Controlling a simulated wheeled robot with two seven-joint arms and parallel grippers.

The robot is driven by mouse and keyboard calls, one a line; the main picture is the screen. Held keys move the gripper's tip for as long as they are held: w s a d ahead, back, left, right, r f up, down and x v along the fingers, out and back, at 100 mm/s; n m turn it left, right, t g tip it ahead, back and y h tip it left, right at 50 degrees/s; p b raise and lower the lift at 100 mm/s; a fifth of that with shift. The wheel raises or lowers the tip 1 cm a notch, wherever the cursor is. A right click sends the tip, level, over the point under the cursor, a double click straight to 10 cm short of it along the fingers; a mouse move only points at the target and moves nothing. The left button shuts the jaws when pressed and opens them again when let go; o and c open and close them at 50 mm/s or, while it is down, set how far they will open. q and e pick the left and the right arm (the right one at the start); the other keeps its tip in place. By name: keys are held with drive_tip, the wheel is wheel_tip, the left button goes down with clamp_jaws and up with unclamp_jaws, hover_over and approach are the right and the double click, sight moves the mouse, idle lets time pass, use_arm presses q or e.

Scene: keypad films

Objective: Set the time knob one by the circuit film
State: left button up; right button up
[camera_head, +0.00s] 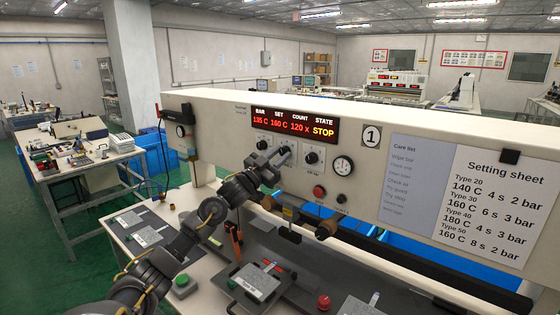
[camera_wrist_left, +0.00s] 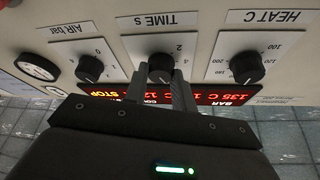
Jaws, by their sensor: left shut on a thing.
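The time knob (camera_wrist_left: 160,66) is the black middle knob under the upside-down label "TIME s" in the left wrist view. My left gripper (camera_wrist_left: 162,84) is shut on it, one finger each side. The fingers hide part of the dial, and I cannot read the knob's setting. In the head view my left gripper (camera_head: 276,158) reaches the panel below the red display. A circuit film (camera_head: 257,281) appears to lie on the dark plate in front; its type is too small to read. The setting sheet (camera_head: 492,205) lists types 20 to 50 with heat, seconds and bar. My right gripper is not in view.
The heat knob (camera_wrist_left: 249,67) and the air knob (camera_wrist_left: 90,68) flank the time knob closely. The display (camera_head: 295,124) reads 135 C, 160 C, 120 x, STOP. A gauge (camera_head: 343,165) and red button (camera_head: 319,191) sit to the right. A plate (camera_head: 371,136) shows 1.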

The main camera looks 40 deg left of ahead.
use_arm(q)
drive_tip(key=m+h+b, duration=0.1)
drive_tip(key=m, duration=0.2)
drive_tip(key=shift+a+m+g, duration=0.15)
drive_tip(key=shift+m+g, duration=0.15)
drive_tip(key=shift+m+g+h+b, duration=0.35)
drive_tip(key=shift+m+h, duration=0.35)
drive_tip(key=shift+m, duration=0.8)
drive_tip(key=shift+r, duration=0.1)
drive_tip(key=o, duration=1)
